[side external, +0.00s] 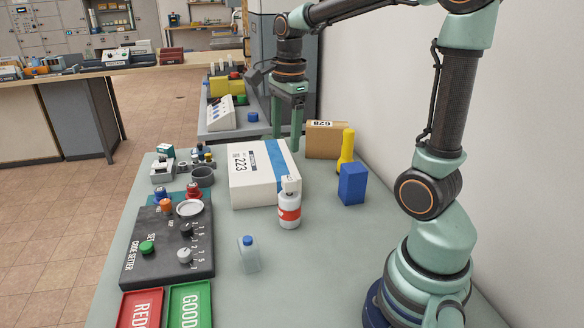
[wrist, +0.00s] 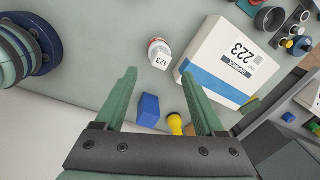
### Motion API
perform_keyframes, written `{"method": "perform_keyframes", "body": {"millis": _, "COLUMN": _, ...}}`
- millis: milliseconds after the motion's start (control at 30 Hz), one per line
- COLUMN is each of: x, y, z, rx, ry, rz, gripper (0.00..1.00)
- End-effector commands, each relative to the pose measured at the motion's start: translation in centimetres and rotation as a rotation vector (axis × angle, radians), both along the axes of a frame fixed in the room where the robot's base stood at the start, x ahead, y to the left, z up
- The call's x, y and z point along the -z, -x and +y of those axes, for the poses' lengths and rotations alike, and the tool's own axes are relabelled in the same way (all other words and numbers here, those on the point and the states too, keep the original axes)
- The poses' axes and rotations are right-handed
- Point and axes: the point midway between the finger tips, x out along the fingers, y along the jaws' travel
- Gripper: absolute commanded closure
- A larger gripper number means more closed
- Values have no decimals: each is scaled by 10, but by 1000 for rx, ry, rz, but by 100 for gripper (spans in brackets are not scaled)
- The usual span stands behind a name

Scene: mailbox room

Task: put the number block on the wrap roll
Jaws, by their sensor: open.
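My gripper (side external: 287,142) is open and empty, pointing down behind the white box in the side view. In the wrist view its fingers (wrist: 157,73) are spread apart, with the number block beyond the tips and not between them.
A white box marked 223 (side external: 252,185) stands beside the wrap roll. A blue block (side external: 352,184), a yellow pin-like object (side external: 346,150) and a cardboard box (side external: 322,140) stand right. A black control panel (side external: 145,232) and red and green trays (side external: 189,306) lie left.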

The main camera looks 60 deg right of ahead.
Motion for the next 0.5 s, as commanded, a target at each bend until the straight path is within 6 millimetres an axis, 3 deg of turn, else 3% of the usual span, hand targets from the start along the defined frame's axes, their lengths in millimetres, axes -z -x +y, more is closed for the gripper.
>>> {"method": "perform_keyframes", "body": {"millis": 200, "x": -12, "y": 17, "z": 44, "rx": -653, "ry": 117, "rz": -116, "gripper": 29}}
{"method": "perform_keyframes", "body": {"millis": 500, "x": -12, "y": 43, "z": 90, "rx": -1493, "ry": 368, "rz": -224, "gripper": 29}}
